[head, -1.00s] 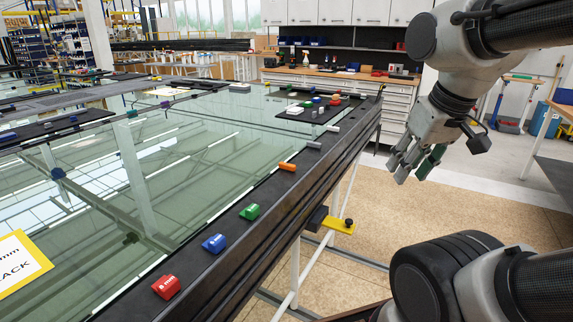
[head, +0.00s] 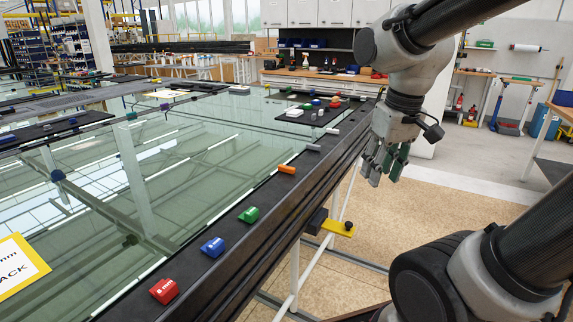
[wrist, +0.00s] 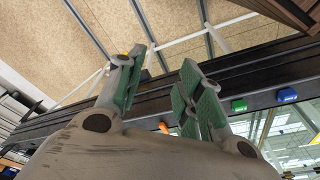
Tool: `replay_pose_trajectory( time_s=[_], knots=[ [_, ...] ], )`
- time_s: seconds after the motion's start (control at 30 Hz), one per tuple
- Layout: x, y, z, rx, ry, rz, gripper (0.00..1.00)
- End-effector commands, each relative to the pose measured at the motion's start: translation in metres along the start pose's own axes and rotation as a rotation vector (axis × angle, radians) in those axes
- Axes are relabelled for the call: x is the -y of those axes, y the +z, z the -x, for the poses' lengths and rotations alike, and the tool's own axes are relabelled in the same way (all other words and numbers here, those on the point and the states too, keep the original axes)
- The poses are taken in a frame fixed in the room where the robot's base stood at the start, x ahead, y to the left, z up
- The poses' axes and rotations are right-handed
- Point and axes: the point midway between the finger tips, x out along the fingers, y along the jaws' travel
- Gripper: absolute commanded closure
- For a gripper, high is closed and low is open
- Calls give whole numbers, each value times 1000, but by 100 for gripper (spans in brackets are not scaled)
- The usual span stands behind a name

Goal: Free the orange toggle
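The orange toggle (head: 287,170) lies on the black edge of the glazed frame (head: 262,192), on the side nearest me. In the wrist view the orange toggle (wrist: 164,127) shows as a small patch between the bases of my fingers. My gripper (head: 384,166) hangs off the outer side of the frame, right of the toggle and apart from it. In the wrist view my gripper (wrist: 163,68) is open, its green-padded fingers apart with nothing between them.
Green (head: 249,214), blue (head: 213,246) and red (head: 165,290) blocks sit along the same edge, with grey pieces (head: 313,147) farther along. A yellow bracket (head: 338,228) juts from the frame's outer side. A black mat (head: 283,118) with small parts lies at the far corner.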

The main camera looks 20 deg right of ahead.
Motion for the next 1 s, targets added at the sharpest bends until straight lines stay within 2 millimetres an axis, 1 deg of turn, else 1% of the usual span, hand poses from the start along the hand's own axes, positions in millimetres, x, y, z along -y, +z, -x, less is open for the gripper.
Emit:
replay_pose_trajectory(
  time_s=[0.03,0.17,0.2,0.27,0.3,0.37,0.4,0.47,0.5,0.57,0.6,0.63,0.7,0.73,0.87,1.0],
  knots=[
    [6,-21,-7,42,-3,26,63],
    [24,-80,-26,120,-10,112,63],
    [31,-98,-33,141,-12,145,63],
    [42,-127,-46,169,-16,199,63],
    [49,-146,-56,186,-19,237,63],
    [61,-174,-71,207,-25,297,63],
    [68,-191,-80,217,-28,336,63],
    [79,-215,-93,226,-34,394,63],
    [85,-230,-99,227,-38,433,63],
    [92,-254,-105,219,-44,491,63],
    [94,-269,-103,204,-47,529,63],
    [95,-279,-97,186,-48,557,63],
    [97,-293,-82,152,-50,625,63],
    [97,-292,-82,157,-53,648,63],
    [96,-287,-91,168,-58,693,63],
    [96,-282,-112,170,-59,692,63]
  ],
)
